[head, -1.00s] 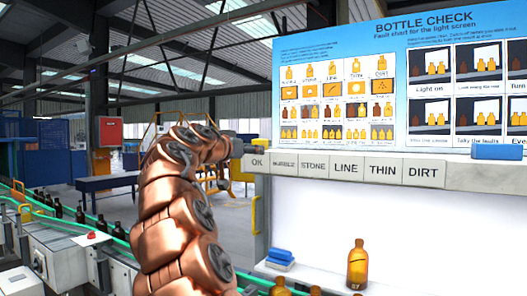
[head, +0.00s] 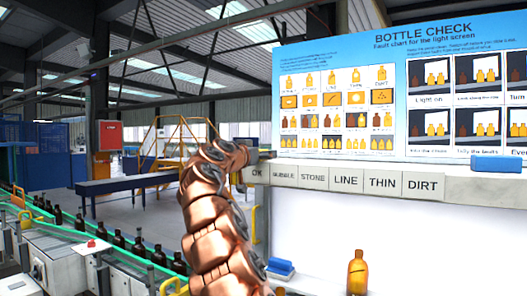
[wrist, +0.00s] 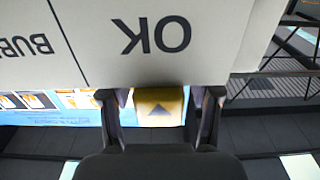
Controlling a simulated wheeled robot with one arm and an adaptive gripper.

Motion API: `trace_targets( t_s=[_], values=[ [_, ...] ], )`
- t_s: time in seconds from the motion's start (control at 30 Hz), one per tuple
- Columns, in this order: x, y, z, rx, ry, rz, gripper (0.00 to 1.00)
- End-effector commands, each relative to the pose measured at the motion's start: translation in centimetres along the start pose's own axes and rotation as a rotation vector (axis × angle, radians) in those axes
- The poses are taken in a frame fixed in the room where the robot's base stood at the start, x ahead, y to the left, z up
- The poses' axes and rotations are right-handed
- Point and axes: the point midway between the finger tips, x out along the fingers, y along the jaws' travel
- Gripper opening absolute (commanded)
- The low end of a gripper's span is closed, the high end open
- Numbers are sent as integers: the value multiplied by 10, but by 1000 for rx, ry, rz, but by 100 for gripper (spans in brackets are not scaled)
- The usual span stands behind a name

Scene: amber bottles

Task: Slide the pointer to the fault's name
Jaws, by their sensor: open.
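The label rail (head: 340,181) runs below the chart, reading OK, BUBBLE, STONE, LINE, THIN, DIRT from left to right. The yellow pointer (wrist: 159,107), a block with a dark triangle, is at the OK label (wrist: 152,36) in the upside-down wrist view. My gripper (wrist: 159,112) is open, with one finger on each side of the pointer; I cannot tell whether they touch it. In the head view my copper arm reaches the rail's left end and the pointer is hidden. An amber bottle (head: 357,274) stands below the rail against the white screen, with a dark slanting mark on it.
The fault chart (head: 335,100) fills the board above the rail. A blue block (head: 497,164) sits at the rail's top right. A small blue stack (head: 281,268) lies below its left end. A conveyor with dark bottles (head: 119,238) runs at the left. The rail's front face looks clear.

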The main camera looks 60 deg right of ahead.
Motion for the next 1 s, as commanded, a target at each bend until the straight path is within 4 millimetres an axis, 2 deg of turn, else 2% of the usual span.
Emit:
trace_targets(
  t_s=[0.2,0.5,1.0],
  values=[
    [9,0,-2,1,2,0,62],
    [10,1,-1,1,2,0,62],
    [10,1,-1,1,1,0,11]
  ],
)
